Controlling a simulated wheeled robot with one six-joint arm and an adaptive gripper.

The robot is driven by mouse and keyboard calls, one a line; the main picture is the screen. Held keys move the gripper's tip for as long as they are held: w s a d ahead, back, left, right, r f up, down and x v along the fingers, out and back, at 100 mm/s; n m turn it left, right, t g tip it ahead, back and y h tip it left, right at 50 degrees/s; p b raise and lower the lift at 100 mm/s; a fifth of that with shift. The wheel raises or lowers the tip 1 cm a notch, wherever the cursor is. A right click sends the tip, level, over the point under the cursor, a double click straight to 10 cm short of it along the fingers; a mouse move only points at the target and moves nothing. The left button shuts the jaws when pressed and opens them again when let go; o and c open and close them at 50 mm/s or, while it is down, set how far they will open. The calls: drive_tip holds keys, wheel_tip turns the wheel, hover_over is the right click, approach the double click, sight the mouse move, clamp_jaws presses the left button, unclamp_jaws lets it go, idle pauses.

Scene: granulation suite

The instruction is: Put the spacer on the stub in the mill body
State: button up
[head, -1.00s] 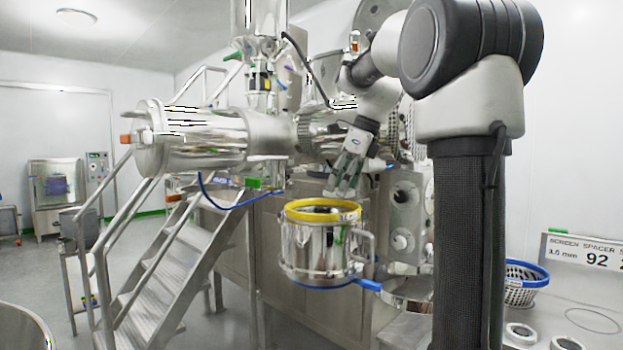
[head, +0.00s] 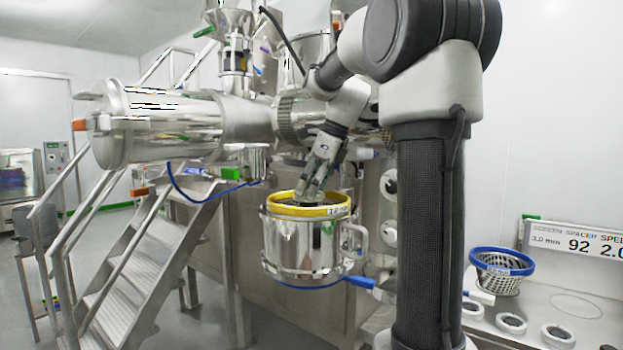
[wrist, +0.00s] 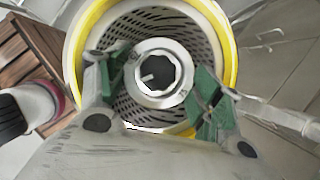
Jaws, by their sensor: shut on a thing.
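The mill body (head: 300,245) is a shiny steel pot with a side handle. A yellow-rimmed perforated screen (head: 285,209) sits in its top; its slotted wall (wrist: 117,30) shows in the wrist view. My gripper (head: 309,194) points down at the mouth of the pot, its fingertips at the yellow rim. In the wrist view my gripper (wrist: 160,85) has its green pads on either side of the spacer (wrist: 143,92), a pale metal ring with an angular hole, and is shut on it. The stub is not clearly seen; a small light mark shows in the dark hole.
A blue-rimmed basket (head: 500,262) and several pale rings (head: 511,323) stand on the right bench, below a sign (head: 575,240) reading "3.0 mm", "92" and a cut-off "2.0". Steel stairs (head: 135,275) stand at left. A blue-handled clamp (head: 360,282) juts from the pot's base.

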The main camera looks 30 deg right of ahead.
drive_tip(key=shift+f, duration=3.55)
drive_tip(key=o, duration=1.1)
drive_tip(key=shift+o, duration=0.2)
drive_tip(key=shift+r, duration=0.1)
drive_tip(key=v, duration=1.1)
drive_tip(key=shift+s+r, duration=0.2)
drive_tip(key=shift+r, duration=0.15)
drive_tip(key=shift+d, duration=0.1)
